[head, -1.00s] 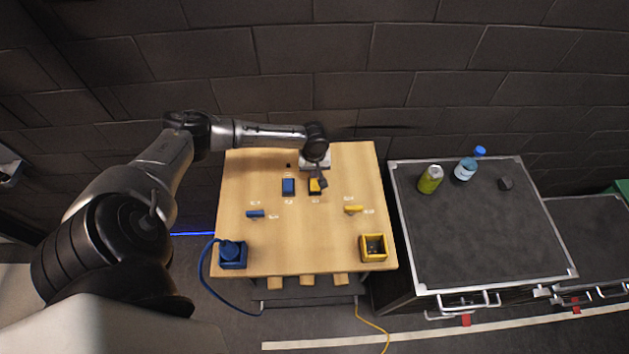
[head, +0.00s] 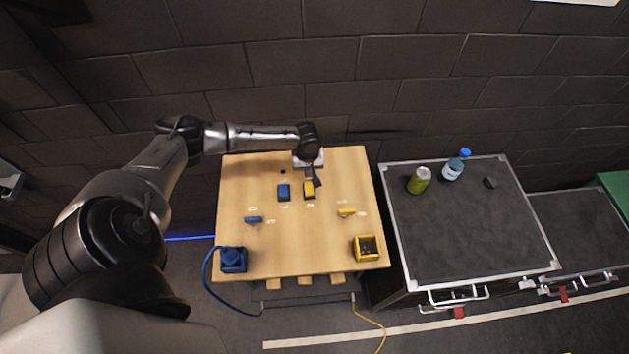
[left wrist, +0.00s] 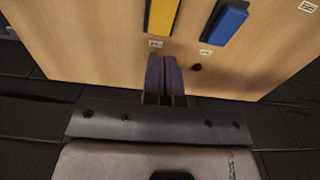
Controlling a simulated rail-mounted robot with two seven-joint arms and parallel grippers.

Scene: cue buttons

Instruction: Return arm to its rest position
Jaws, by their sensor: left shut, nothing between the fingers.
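My left arm reaches in from the left over the wooden table (head: 300,230). Its gripper (head: 316,183) points down near the yellow button (head: 308,190) at the back of the table. The gripper's fingers (left wrist: 165,75) are shut together with nothing between them. In the left wrist view the yellow button (left wrist: 162,15) lies just beyond the fingertips, and I cannot tell whether they touch it. The blue button (head: 284,192) sits to the left of the yellow one; it also shows in the left wrist view (left wrist: 225,22). My right gripper is not in view.
A blue switch (head: 253,220) and a yellow switch (head: 346,212) are mid-table. A blue box (head: 233,260) and a yellow box (head: 367,249) stand at the front corners. A green can (head: 419,181) and a blue-capped bottle (head: 454,167) stand on the dark cabinet (head: 460,230). A brick wall is behind.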

